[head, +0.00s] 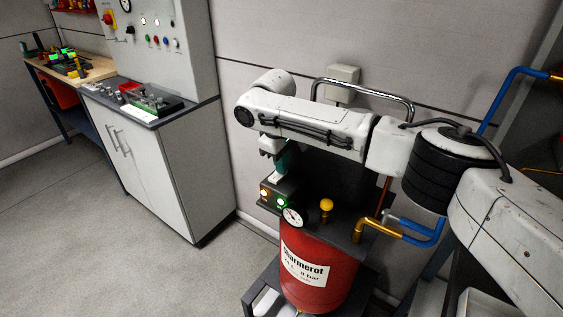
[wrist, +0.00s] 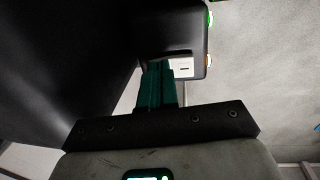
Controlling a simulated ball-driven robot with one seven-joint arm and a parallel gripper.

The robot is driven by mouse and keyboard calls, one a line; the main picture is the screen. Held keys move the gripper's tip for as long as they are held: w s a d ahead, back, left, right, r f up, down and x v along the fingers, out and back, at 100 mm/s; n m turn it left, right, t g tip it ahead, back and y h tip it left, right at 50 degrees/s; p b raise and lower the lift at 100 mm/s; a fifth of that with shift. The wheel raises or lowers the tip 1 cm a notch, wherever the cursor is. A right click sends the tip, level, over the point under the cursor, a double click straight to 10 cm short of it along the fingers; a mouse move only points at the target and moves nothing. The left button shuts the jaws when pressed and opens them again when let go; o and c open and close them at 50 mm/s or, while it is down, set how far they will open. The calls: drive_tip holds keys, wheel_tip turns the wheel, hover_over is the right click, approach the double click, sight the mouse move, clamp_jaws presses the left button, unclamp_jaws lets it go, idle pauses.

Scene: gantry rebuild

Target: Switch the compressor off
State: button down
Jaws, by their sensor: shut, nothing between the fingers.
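The compressor has a red tank (head: 318,272) with a white label and a dark top housing. On its front are two lit lamps, an amber lamp (head: 264,194) and a green lamp (head: 281,203), beside a round gauge (head: 292,217). My gripper (head: 282,166) is over the housing's left end, with its teal fingers together and empty. In the wrist view the shut fingers (wrist: 157,68) are in front of a white plate (wrist: 183,67) with a dark mark on the dark housing (wrist: 185,30). Whether the fingertips touch it, I cannot tell. The switch itself is not clearly visible.
A yellow knob (head: 326,205) and a brass fitting with a blue hose (head: 425,236) are on the compressor's right. A chrome handle (head: 365,90) rises behind my arm. A white cabinet (head: 150,165) with a control panel stands left. The floor between is clear.

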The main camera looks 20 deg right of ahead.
drive_tip(key=shift+r, duration=0.1)
drive_tip(key=shift+w+a+r+p, duration=0.2)
drive_tip(key=shift+w+r+p, duration=0.1)
drive_tip(key=shift+p, duration=0.25)
drive_tip(key=shift+f+y, duration=0.1)
drive_tip(key=shift+y, duration=0.2)
drive_tip(key=shift+d+f+g+p, duration=0.35)
drive_tip(key=shift+f+p, duration=0.15)
drive_tip(key=shift+p, duration=0.1)
drive_tip(key=shift+s+a+r+p, duration=0.1)
drive_tip(key=shift+s+a+p, duration=0.1)
drive_tip(key=shift+p, duration=0.2)
drive_tip(key=shift+s+a+r+p, duration=0.1)
drive_tip(key=shift+s+a+p, duration=0.3)
drive_tip(key=shift+p, duration=0.45)
drive_tip(key=shift+w+a, duration=0.1)
